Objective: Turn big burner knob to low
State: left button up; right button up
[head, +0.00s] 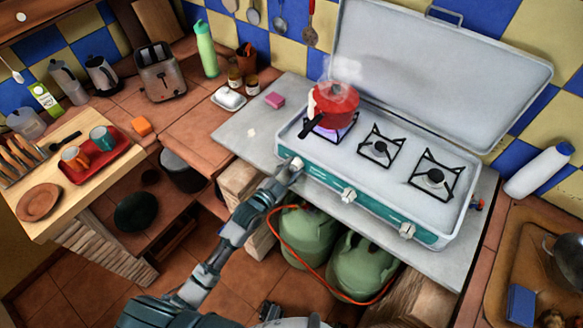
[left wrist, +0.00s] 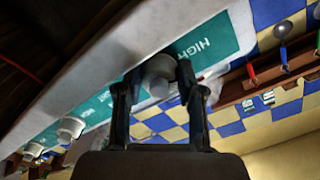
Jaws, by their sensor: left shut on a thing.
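The camping stove (head: 330,180) has a teal front strip with several white knobs. My left gripper (head: 292,166) is at the leftmost knob, below the lit burner. In the left wrist view my left gripper (left wrist: 155,95) has its two fingers around that white knob (left wrist: 157,72), shut on it. The word HIGH (left wrist: 192,48) shows on the teal strip beside the knob. The middle knob (head: 348,195) and the right knob (head: 407,230) stand free. A steaming red pot (head: 338,98) sits on the left burner (head: 328,131) over a blue-violet flame.
The raised stove lid (head: 430,80) stands behind the burners. A pink sponge (head: 275,100) and a soap dish (head: 228,99) lie left of the stove. Green gas bottles (head: 365,265) with an orange hose (head: 300,263) stand beneath the counter. A white bottle (head: 538,172) is at the right.

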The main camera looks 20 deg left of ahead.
pick_arm(q)
jog(key=shift+w+a+r, duration=0.1)
jog(key=shift+a, duration=0.2)
jog(key=shift+r, duration=0.1)
jog(key=shift+d+r, duration=0.2)
jog(key=shift+d, duration=0.4)
pick_arm(e)
jog(key=shift+d, duration=0.1)
jog(key=shift+w, duration=0.2)
